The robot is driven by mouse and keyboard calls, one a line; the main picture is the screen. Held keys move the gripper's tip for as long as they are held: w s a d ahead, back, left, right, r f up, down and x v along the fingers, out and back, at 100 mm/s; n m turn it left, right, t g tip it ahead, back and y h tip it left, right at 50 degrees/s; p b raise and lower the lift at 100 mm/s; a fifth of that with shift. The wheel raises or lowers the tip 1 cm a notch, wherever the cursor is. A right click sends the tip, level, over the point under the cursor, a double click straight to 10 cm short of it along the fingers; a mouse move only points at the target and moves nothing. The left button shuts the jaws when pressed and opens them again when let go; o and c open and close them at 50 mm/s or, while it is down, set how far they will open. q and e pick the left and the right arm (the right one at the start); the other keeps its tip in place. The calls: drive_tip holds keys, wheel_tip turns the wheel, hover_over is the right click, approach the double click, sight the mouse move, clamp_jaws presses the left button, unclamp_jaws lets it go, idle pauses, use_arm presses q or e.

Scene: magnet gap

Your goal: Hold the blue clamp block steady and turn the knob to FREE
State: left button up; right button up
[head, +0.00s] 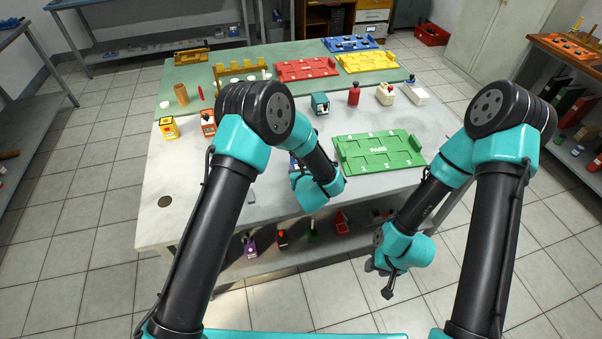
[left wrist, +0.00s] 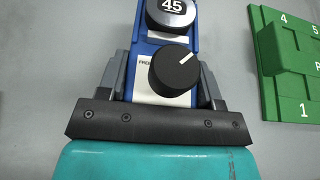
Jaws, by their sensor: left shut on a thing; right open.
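The blue clamp block (left wrist: 185,47) lies on the grey table in the left wrist view, with a round display reading 45 at its far end. Its black knob (left wrist: 174,72) has a white pointer line aimed up and to the right. The partly hidden FREE label (left wrist: 145,60) is left of the knob. My left gripper (left wrist: 163,85) is shut on the block, one finger on each side. In the head view my left arm hides most of the block. My right gripper (head: 380,280) is open and empty, in front of the table's front edge, away from the block.
A green tray marked PASS (head: 377,153) lies right of the block. A red bottle (head: 354,94), a white jug (head: 385,94) and a teal device (head: 320,104) stand behind. Red (head: 306,69) and yellow (head: 368,62) trays lie farther back. The table's left front is mostly clear.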

idle(1.7)
